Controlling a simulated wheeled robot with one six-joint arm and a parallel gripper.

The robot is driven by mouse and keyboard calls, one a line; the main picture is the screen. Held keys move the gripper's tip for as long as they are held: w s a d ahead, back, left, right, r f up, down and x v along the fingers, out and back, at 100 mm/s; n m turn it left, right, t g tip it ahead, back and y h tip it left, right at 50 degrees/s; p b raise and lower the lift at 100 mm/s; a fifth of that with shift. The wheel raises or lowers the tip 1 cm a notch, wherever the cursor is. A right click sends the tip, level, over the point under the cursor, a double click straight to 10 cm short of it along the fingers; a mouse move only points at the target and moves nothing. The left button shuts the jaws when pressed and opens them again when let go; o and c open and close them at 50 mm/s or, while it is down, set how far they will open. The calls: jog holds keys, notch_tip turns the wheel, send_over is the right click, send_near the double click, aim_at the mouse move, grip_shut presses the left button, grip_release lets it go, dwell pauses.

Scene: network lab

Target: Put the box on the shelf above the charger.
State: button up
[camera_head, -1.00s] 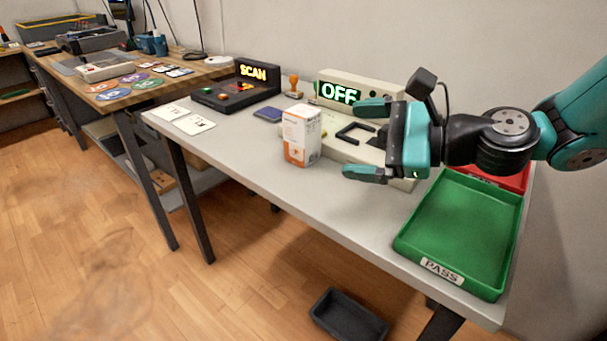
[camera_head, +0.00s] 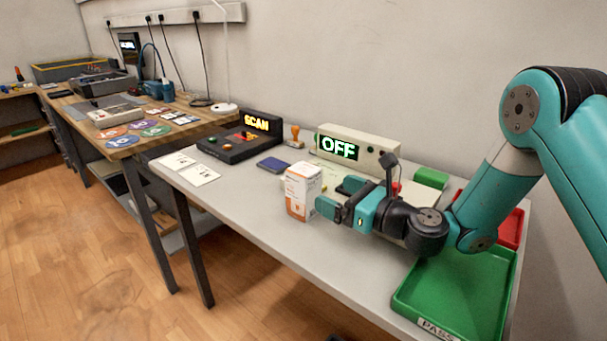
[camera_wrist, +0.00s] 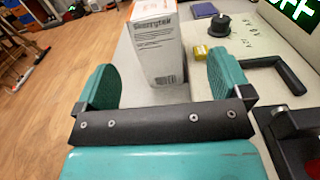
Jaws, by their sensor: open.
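A white and orange box (camera_head: 302,192) stands upright on the light-topped table, left of my gripper. My gripper (camera_head: 337,197) is open and low over the table, its fingers pointing at the box. In the wrist view the box (camera_wrist: 157,40) stands ahead, between the lines of the two spread fingers; I cannot tell whether they reach beside it. A pale wall-mounted ledge (camera_head: 190,15) with cables hanging below it shows at the top left. I cannot tell which thing is the charger.
Behind the box stand a pale device reading OFF (camera_head: 352,148), a stamp (camera_head: 295,135) and a black SCAN device (camera_head: 240,140). A green PASS tray (camera_head: 462,290) and a red tray (camera_head: 512,229) lie right. A wooden bench (camera_head: 125,140) with cards and tools extends left.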

jog(key=shift+w+a+r+p, duration=0.35)
jog(key=shift+a+p, duration=0.2)
jog(key=shift+p, duration=0.6)
jog(key=shift+w+a+f+p, duration=0.2)
jog(key=shift+w+a, duration=0.2)
jog(key=shift+a, duration=0.15)
jog(key=shift+w+a+f+p, duration=0.1)
jog(key=shift+w+a+f, duration=0.05)
jog(key=shift+w+a, duration=0.3)
jog(key=p+x, duration=0.1)
jog(key=x, duration=0.3)
jog(key=shift+s+a+r, duration=0.1)
jog(key=shift+s+a, duration=0.05)
jog(key=shift+a, duration=0.1)
jog(key=shift+w+a, duration=0.35)
jog(key=c, duration=1.1)
jog(key=shift+o, duration=0.2)
notch_tip(320, 180, up, 20)
jog(key=p, duration=0.4)
notch_tip(320, 180, up, 8)
jog(key=p, duration=0.7)
send_over(314, 185)
jog(key=x, duration=0.3)
jog(key=shift+w, duration=0.15)
